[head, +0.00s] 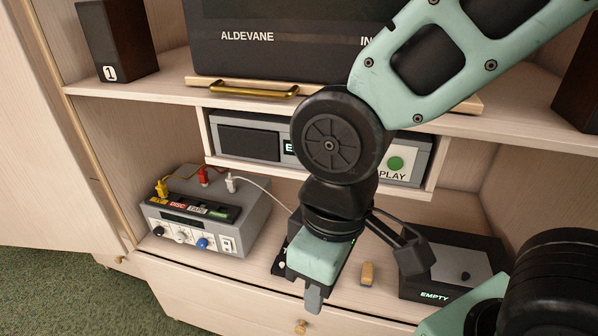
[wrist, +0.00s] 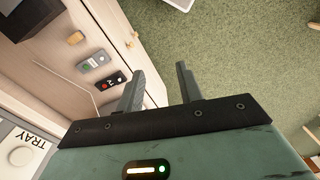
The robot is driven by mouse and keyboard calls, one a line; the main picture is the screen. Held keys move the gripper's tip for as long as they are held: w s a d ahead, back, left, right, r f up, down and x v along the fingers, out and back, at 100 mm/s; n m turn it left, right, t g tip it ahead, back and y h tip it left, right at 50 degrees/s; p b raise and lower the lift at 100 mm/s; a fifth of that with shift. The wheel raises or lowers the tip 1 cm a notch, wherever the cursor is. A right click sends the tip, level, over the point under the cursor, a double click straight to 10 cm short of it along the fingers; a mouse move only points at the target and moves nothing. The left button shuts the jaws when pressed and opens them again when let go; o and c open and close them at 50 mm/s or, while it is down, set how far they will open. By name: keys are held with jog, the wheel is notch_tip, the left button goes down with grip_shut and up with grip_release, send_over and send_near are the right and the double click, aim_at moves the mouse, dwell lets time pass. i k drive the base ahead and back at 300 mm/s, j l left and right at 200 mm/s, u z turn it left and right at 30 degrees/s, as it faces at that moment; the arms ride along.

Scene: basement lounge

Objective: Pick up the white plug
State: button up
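The white plug (head: 231,184) stands upright at the back right of the grey switch box (head: 247,228) in the head view. A white cable (head: 268,191) runs from it to the right and goes behind my arm. My gripper (head: 313,298) points down in front of the shelf, to the right of the switch box and apart from the plug. In the wrist view my gripper (wrist: 161,70) has its two fingers spread with nothing between them. The plug does not show there.
A yellow plug (head: 162,188) and a red plug (head: 204,176) stand left of the white one. A black box (head: 455,266) marked EMPTY and a small tan block (head: 367,274) lie to the right. The upper shelf (head: 150,88) overhangs this bay.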

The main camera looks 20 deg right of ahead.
aim_at(230, 182)
jog(key=j+z, duration=1.15)
jog(key=k+j, duration=0.1)
jog(key=j, duration=0.3)
jog(key=k+j+z, duration=0.1)
jog(key=j, duration=0.3)
jog(key=k+j, duration=0.2)
jog(key=j, duration=0.2)
